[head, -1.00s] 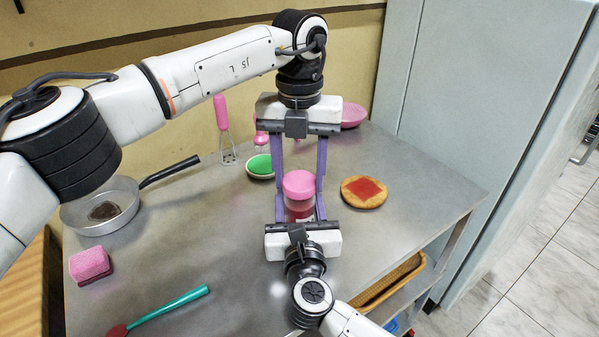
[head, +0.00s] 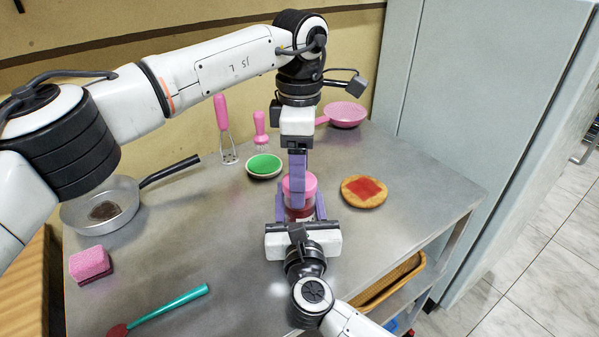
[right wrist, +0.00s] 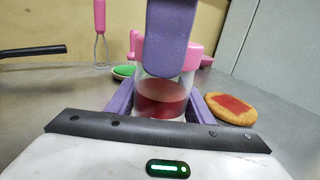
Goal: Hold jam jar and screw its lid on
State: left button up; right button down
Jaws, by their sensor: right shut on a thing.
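The jam jar (head: 299,213) stands upright on the metal table, clear glass with red jam inside. My right gripper (head: 295,212) is shut on the jar from the near side, one finger on each flank. In the right wrist view the jar (right wrist: 162,98) sits between its purple fingers. The pink lid (head: 311,183) is on top of the jar; whether it is fully seated cannot be told. My left gripper (head: 298,185) points down over the lid, seen edge-on. One purple finger covers the lid's near side; the other is hidden, so the gap is unclear.
A jam-topped round bread (head: 364,192) lies close right of the jar. A green-topped bowl (head: 264,166), whisk (head: 226,140) and pink strainer (head: 345,114) are behind. A pan (head: 100,205), pink sponge (head: 90,264) and teal-handled utensil (head: 170,305) are left. Table between is clear.

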aim_at(301, 218)
pick_arm(q)
notch_tip(301, 218, up, 12)
dwell(0.7)
pick_arm(e)
jog(key=c, duration=0.8)
grip_release()
pick_arm(q)
jog(key=shift+f, duration=0.15)
pick_arm(e)
jog(key=s, duration=1)
jog(key=shift+s+d, duration=0.15)
jog(key=shift+d, duration=0.25)
